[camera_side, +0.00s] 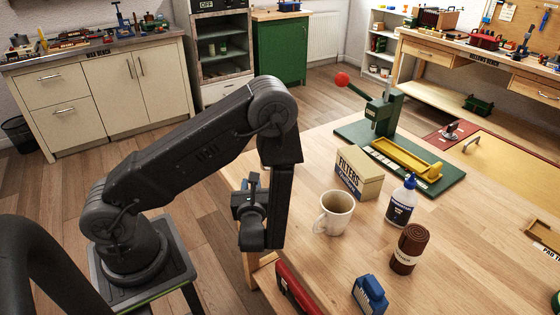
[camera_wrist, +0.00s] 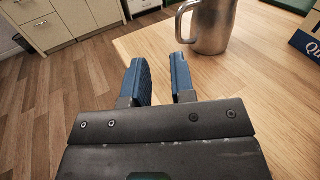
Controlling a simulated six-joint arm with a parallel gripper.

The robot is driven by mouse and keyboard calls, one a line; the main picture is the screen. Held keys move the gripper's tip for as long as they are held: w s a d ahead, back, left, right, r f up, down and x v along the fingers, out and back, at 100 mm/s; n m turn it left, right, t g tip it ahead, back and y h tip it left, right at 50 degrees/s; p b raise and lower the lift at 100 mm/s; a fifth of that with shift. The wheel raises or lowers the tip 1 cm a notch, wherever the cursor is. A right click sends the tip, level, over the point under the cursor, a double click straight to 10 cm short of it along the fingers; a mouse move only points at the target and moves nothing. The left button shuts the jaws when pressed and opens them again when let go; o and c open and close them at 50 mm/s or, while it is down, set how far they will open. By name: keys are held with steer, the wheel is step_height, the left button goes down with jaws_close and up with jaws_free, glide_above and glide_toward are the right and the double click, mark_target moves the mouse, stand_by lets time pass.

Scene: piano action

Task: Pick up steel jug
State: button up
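The steel jug (camera_wrist: 213,27) stands upright on the wooden table in the wrist view, at the top right of centre. It is brushed grey metal with a handle on its left side, and its top is cut off. My gripper (camera_wrist: 162,72) is open, with two blue-padded fingers apart and nothing between them. The jug is ahead and slightly right of the fingertips, apart from them. In the side view my gripper (camera_side: 249,184) is near the table's left edge.
A box edge (camera_wrist: 307,37) shows right of the jug.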

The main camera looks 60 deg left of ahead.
steer(key=shift+w+d+f+m+t+h, duration=0.15)
steer(key=shift+w+f+m+t+h, duration=0.1)
steer(key=shift+f+m+t, duration=0.2)
steer(key=shift+w+d+f+m+t+h, duration=0.15)
steer(key=shift+f+m+t+h, duration=0.15)
steer(key=shift+f+m, duration=0.25)
steer(key=shift+w+a+f, duration=0.1)
steer(key=shift+w+a, duration=0.1)
steer(key=shift+a, duration=0.1)
steer(key=x, duration=0.7)
steer(key=shift+w+a, duration=0.2)
steer(key=shift+f+x, duration=0.15)
steer(key=shift+x, duration=1.2)
steer(key=shift+f+x, duration=0.1)
steer(key=shift+x, duration=1.25)
steer(key=shift+w+d, duration=0.1)
steer(key=shift+w, duration=0.05)
jaws_close()
